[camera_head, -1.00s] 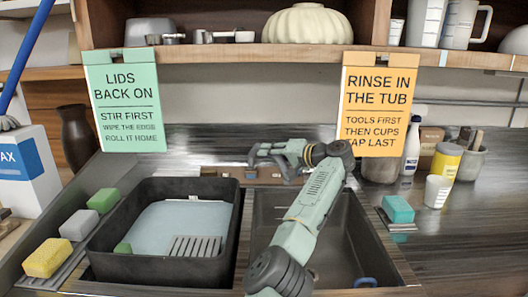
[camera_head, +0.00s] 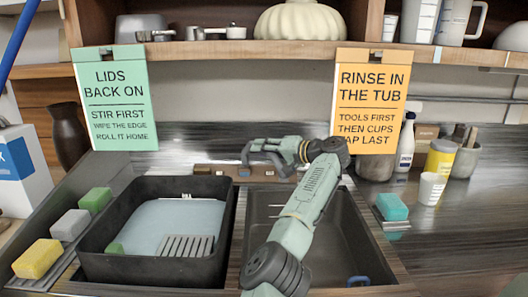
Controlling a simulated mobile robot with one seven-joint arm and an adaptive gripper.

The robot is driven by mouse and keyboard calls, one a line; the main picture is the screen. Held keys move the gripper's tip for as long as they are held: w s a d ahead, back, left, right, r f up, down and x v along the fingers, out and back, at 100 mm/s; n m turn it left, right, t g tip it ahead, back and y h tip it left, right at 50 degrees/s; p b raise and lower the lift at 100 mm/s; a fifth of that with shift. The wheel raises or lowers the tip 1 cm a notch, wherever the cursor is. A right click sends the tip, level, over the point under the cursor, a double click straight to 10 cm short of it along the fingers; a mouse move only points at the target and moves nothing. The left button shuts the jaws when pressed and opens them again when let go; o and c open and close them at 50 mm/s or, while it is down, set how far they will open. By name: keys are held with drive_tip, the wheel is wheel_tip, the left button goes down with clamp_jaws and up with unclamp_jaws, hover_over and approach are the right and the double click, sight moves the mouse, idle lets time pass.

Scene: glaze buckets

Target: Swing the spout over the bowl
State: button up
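My gripper (camera_head: 262,157) is at the back of the sink, pointing left above the ledge behind the two basins. Its fingers look spread, but at this angle I cannot tell what lies between them. No spout can be made out clearly; my gripper and wrist cover part of the ledge. A dark tub (camera_head: 90,238) fills the left basin, with pale blue liquid (camera_head: 165,222) and a grey slatted piece (camera_head: 186,246) inside. The right basin (camera_head: 340,235) is dark and looks empty apart from a small blue item (camera_head: 358,281) at its front right. No separate bowl is clearly identifiable.
Yellow (camera_head: 37,259), grey (camera_head: 69,225) and green (camera_head: 95,200) sponges line the left side. A teal sponge (camera_head: 391,207), white cup (camera_head: 431,188) and spray bottle (camera_head: 406,145) stand at right. Two signs hang from the shelf (camera_head: 240,52). The right counter front is clear.

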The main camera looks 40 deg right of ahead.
drive_tip(key=shift+o, duration=0.6)
drive_tip(key=v, duration=1.2)
